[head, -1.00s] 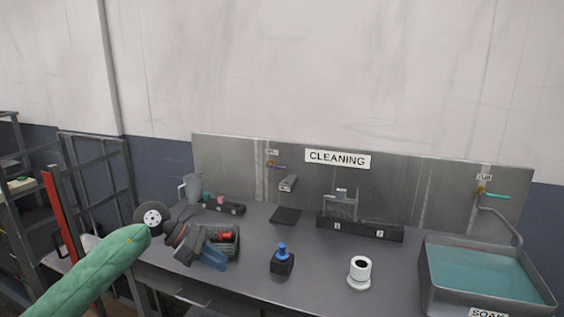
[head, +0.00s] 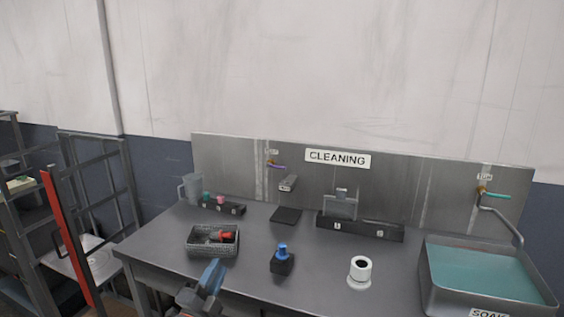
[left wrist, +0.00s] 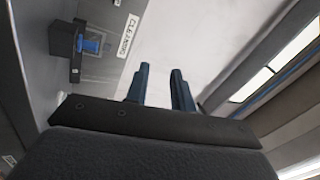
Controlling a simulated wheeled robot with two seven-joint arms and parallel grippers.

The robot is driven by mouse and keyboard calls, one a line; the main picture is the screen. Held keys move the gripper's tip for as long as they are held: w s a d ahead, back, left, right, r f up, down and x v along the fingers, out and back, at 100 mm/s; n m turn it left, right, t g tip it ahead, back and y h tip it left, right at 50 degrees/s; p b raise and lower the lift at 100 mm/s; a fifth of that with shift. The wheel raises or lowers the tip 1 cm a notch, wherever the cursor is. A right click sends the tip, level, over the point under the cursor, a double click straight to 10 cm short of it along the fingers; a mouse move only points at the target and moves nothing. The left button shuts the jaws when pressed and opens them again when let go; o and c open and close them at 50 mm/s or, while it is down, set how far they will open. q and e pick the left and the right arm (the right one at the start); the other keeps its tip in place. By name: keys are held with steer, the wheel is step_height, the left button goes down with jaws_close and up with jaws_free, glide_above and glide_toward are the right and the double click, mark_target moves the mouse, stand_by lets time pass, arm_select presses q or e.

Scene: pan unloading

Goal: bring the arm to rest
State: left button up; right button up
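My left gripper (head: 212,272) shows at the bottom edge of the head view, in front of the bench's front edge, with its blue fingers pointing up. In the left wrist view its two blue fingers (left wrist: 160,85) stand apart with nothing between them. Most of my left arm is out of the head view. My right gripper is in neither view.
The grey bench (head: 330,272) holds a basket (head: 190,250) with red and dark items, a black block (head: 283,265) with a blue top, a white cylinder (head: 360,272) and a jug (head: 191,188). A water-filled sink (head: 432,290) stands right. A rack (head: 100,180) stands left.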

arm_select(q)
steer(key=s+a+f+n+g+y, duration=0.35)
steer(key=s+f+n, duration=0.2)
steer(key=f, duration=0.35)
steer(key=s+a+f+n+g+y, duration=0.3)
steer(key=s+f+n+g+y, duration=0.15)
steer(key=f+n, duration=0.35)
steer(key=s+f+n+g, duration=0.1)
steer(key=s+f+g, duration=0.25)
steer(key=s, duration=0.35)
steer(key=s+d+f+n+g+h, duration=0.1)
steer(key=s+f+g, duration=0.2)
steer(key=s+f, duration=0.35)
steer(key=s+f+n+g, duration=0.2)
steer(key=s+f+g, duration=0.1)
steer(key=s, duration=0.6)
steer(key=d+f+g, duration=0.1)
steer(key=d+f, duration=0.1)
steer(key=f, duration=0.6)
steer(key=s+d+f+g, duration=0.1)
steer(key=d+f, duration=0.2)
steer(key=f, duration=0.6)
steer(key=shift+s+d+h, duration=0.2)
steer(key=shift+d+h, duration=0.15)
steer(key=shift+h, duration=0.05)
steer(key=shift+m, duration=0.25)
